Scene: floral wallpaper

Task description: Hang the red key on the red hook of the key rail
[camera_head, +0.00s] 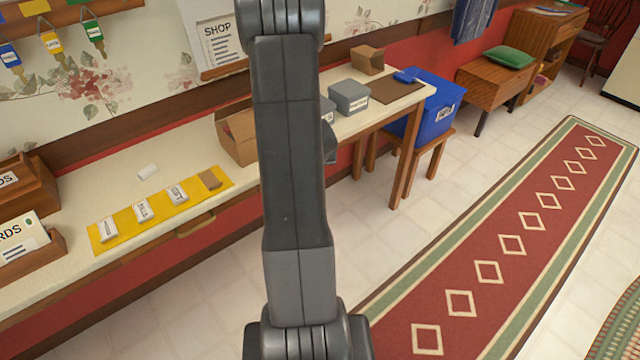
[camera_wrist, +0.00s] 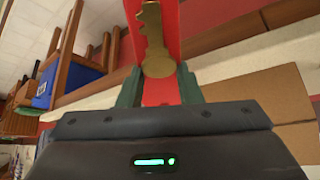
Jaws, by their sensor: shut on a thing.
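The red key shows in the wrist view as a brass key (camera_wrist: 154,40) lying against a bright red tag (camera_wrist: 172,92). My gripper (camera_wrist: 160,88) is shut on it, with one green finger on each side of the red tag. The brass part points away from my gripper, toward the top of the picture. In the head view my own arm hides the gripper and the red key. Part of the key rail (camera_head: 60,22) shows at the top left, with blue-, yellow- and green-tagged keys (camera_head: 52,42) hanging below it. I cannot make out the red hook.
A long cream counter (camera_head: 110,200) runs along the wall. It holds a yellow mat (camera_head: 100,246) with several labelled pieces, wooden card boxes (camera_head: 35,255), a cardboard box (camera_head: 232,140) and a grey box (camera_head: 349,96). A blue bin (camera_head: 435,105) stands on a stool. The rug (camera_head: 490,300) is clear.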

